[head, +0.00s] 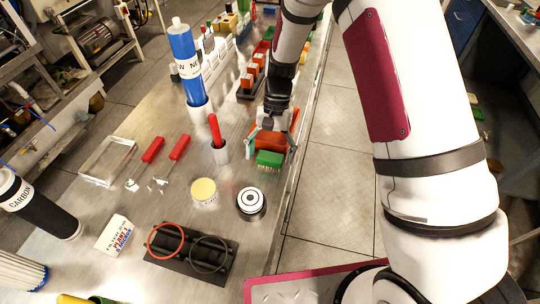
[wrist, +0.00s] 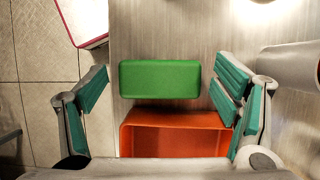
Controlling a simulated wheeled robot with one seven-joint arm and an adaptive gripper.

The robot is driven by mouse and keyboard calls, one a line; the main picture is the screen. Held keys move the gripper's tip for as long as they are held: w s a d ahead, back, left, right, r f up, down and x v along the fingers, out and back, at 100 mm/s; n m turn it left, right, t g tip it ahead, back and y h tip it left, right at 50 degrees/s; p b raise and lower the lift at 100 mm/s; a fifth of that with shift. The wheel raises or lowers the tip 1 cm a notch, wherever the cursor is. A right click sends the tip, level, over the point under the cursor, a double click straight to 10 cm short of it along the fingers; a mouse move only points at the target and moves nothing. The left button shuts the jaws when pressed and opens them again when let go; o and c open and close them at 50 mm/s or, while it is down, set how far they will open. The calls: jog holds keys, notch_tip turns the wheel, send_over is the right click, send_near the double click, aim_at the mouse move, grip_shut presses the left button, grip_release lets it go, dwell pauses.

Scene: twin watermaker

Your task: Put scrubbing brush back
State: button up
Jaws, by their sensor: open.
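The scrubbing brush, a green block (head: 269,159) with pale bristles along its lower edge, is at the right edge of the steel bench in the head view. In the wrist view its smooth green top (wrist: 160,79) lies between my spread fingers, with a gap on each side. An orange open-topped holder (wrist: 172,122) is right beside the brush, partly hidden by my gripper's body. My gripper (head: 272,147) points down over the holder and brush, open and empty. I cannot tell whether the brush rests on the bench or against the holder.
A black-and-white round item (head: 251,202) and a yellow-lidded jar (head: 204,192) are in front. A blue filter (head: 185,65) stands behind left. The bench edge and open floor (head: 325,170) are right.

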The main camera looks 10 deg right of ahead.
jog(key=d+r+n+t+b, duration=0.1)
jog(key=d+r, duration=0.2)
jog(key=r, duration=0.7)
jog(key=d+r+t+b, duration=0.1)
jog(key=d+r, duration=0.1)
jog(key=r, duration=0.7)
jog(key=s+d+r+n+t+h, duration=0.1)
jog(key=s+d+r+t, duration=0.2)
jog(key=s, duration=0.6)
jog(key=s+d+r+n+t, duration=0.2)
jog(key=s+d+r+t, duration=0.2)
jog(key=s+r, duration=0.3)
jog(key=s+d, duration=0.1)
jog(key=s, duration=0.1)
jog(key=shift+s+d+h, duration=0.2)
jog(key=shift+s+h, duration=0.15)
jog(key=shift+h, duration=0.05)
jog(key=shift+a, duration=0.15)
